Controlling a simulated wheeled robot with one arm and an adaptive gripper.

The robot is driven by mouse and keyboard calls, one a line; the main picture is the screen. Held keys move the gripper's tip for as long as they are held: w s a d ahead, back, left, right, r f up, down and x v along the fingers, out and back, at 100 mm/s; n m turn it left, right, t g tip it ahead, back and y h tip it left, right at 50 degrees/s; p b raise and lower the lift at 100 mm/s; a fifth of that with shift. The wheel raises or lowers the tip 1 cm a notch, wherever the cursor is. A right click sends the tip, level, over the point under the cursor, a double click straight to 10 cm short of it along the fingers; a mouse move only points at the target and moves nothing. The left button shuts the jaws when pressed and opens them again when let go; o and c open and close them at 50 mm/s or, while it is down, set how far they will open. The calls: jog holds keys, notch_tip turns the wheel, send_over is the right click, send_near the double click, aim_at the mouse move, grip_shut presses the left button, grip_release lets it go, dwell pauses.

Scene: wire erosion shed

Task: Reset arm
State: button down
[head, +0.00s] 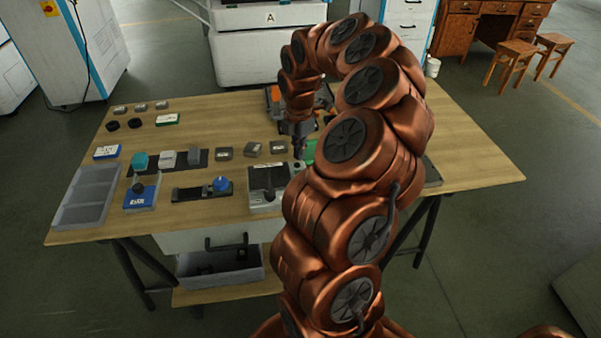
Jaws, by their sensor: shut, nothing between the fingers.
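My copper-coloured arm rises from the bottom of the head view, curves over the table and bends down at its far end. My gripper (299,152) points down above the wooden table (235,117), toward the back of a grey box-like device (268,198). The gripper is small in view; its fingers are together with nothing visible between them. I cannot tell its exact height above the table. My arm hides much of the table's right half.
A grey compartment tray (84,197) lies at the table's left edge. Small blocks, a blue box (141,197) and a black fixture with a blue knob (221,184) stand mid-table. Cabinets stand behind. Wooden stools (511,60) are at the back right. The table's right end is mostly bare.

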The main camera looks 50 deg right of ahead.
jog(key=shift+r, duration=0.65)
jog(key=shift+a+r, duration=0.15)
jog(key=shift+a, duration=0.1)
jog(key=s+a+r+m, duration=0.1)
jog(key=a+r+m, duration=0.15)
jog(key=a, duration=0.45)
jog(key=s+a+r+m+p, duration=0.1)
jog(key=s+a+r, duration=0.1)
jog(key=a+r, duration=0.35)
jog(key=s+a+r+m, duration=0.1)
jog(key=a+r, duration=0.1)
jog(key=a, duration=0.7)
jog(key=s+a+m+g, duration=0.1)
jog(key=s+a+m, duration=0.4)
jog(key=s, duration=0.5)
jog(key=s+a+f+m, duration=0.1)
jog(key=s+a+m, duration=0.4)
jog(key=s+m, duration=0.2)
jog(key=s, duration=0.2)
jog(key=shift+s+a+f+g+p, duration=0.25)
jog(key=shift+s+f+g+p, duration=0.05)
jog(key=shift+s+g+p, duration=0.1)
